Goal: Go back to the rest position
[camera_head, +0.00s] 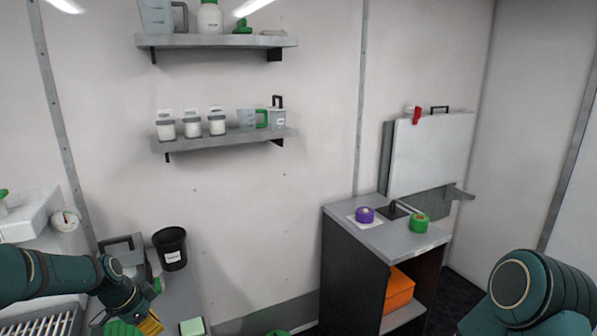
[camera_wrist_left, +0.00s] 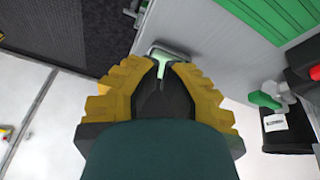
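My left arm comes in from the left in the head view. Its yellow-fingered left gripper (camera_head: 149,324) is at the bottom edge, over the bench area, and is partly cut off. In the left wrist view the left gripper (camera_wrist_left: 161,68) shows a narrow gap between its fingertips. A light green, grey-rimmed item (camera_wrist_left: 167,50) shows beyond the gap; I see no thing clearly held. A thick part of my right arm shows at the lower right of the head view; the right gripper is out of sight.
A black bin (camera_head: 171,248) and a light green block (camera_head: 192,327) are near the left gripper. A grey cabinet (camera_head: 345,262) carries a purple roll (camera_head: 365,215) and a green roll (camera_head: 418,223). Two wall shelves hold containers. The floor between bench and cabinet looks clear.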

